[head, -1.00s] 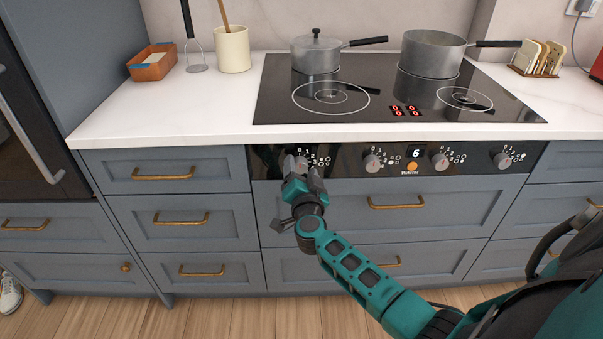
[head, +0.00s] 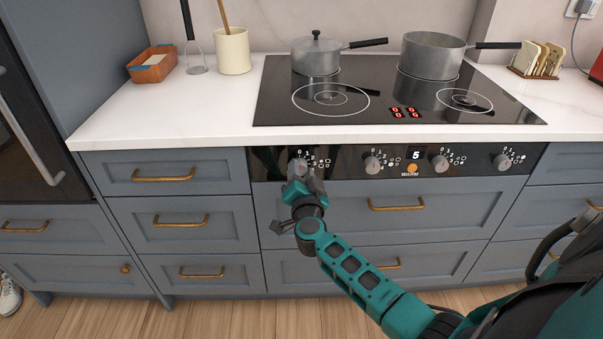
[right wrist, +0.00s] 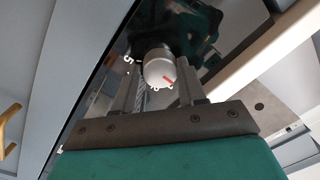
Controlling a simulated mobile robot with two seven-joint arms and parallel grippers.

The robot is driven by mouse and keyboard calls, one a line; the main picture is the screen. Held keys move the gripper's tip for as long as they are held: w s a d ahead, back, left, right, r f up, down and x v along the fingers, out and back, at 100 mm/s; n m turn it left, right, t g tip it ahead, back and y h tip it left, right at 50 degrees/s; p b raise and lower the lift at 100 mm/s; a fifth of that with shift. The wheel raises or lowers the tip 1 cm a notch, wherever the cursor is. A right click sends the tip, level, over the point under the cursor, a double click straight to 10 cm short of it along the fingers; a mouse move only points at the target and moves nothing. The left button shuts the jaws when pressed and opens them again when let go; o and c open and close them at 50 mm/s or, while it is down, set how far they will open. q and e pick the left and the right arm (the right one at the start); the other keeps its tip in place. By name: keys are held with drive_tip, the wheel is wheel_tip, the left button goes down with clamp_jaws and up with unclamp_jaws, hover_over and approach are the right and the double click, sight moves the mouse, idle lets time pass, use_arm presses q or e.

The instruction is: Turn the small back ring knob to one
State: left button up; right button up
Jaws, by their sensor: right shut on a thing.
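The row of round grey knobs sits on the black panel below the hob. My right gripper (head: 301,178) is at the leftmost knob (head: 301,163), pointing at the panel from below. In the right wrist view this knob (right wrist: 158,68) is between the two fingers, and the gripper (right wrist: 158,88) is shut on it. The knob's face has a red pointer line, with white digits around it partly hidden by the fingers. The ring icons beside each knob are too small to read. My left gripper is not in view.
A lidded pot (head: 316,57) and an open pot (head: 432,55) stand on the hob (head: 275,105). Drawers (head: 340,205) lie below the panel.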

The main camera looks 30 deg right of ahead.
drive_tip(key=m, duration=0.4)
drive_tip(key=shift+f, duration=0.15)
drive_tip(key=shift+m+b, duration=0.4)
drive_tip(key=shift+m, duration=0.3)
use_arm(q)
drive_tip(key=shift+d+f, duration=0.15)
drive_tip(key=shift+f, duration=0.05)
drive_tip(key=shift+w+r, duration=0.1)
use_arm(e)
drive_tip(key=shift+m, duration=0.3)
drive_tip(key=o, duration=0.9)
drive_tip(key=shift+o, duration=0.8)
